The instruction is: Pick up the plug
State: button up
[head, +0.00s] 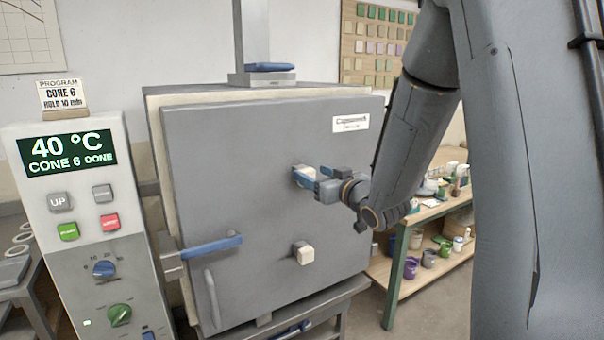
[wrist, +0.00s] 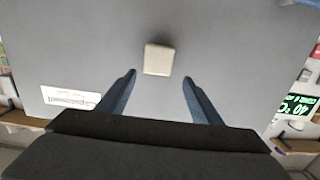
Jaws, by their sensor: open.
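Two pale, blocky plugs stick out of the grey kiln door (head: 250,200). The upper plug (head: 308,171) is partly hidden by my gripper (head: 311,176) in the head view; the lower plug (head: 303,254) is below it. My gripper is open at the upper plug. In the wrist view one plug (wrist: 158,58) lies just beyond the fingertips, near the middle of the gap between the blue fingers (wrist: 160,77). From its place relative to the door label it looks like the upper one. Neither finger visibly presses on it.
A blue latch handle (head: 212,245) and a grey pull handle (head: 212,298) are on the door's left. The control panel (head: 75,200) reads 40 °C, "CONE 6 DONE". A shelf (head: 440,212) with buckets stands at the right.

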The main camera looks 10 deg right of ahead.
jog(key=shift+w+a+f+p, duration=0.15)
jog(key=shift+w+f+p, duration=0.25)
jog(key=shift+w, duration=0.45)
jog(key=shift+w+a+f+p, duration=0.25)
jog(key=shift+w+p, duration=0.2)
jog(key=shift+w, duration=0.4)
jog(key=shift+w+a+f+p, duration=0.1)
jog(key=shift+w+f+p, duration=0.3)
jog(key=shift+w, duration=0.45)
jog(key=shift+w+a, duration=0.15)
jog(key=shift+w, duration=0.3)
jog(key=c, duration=1.2)
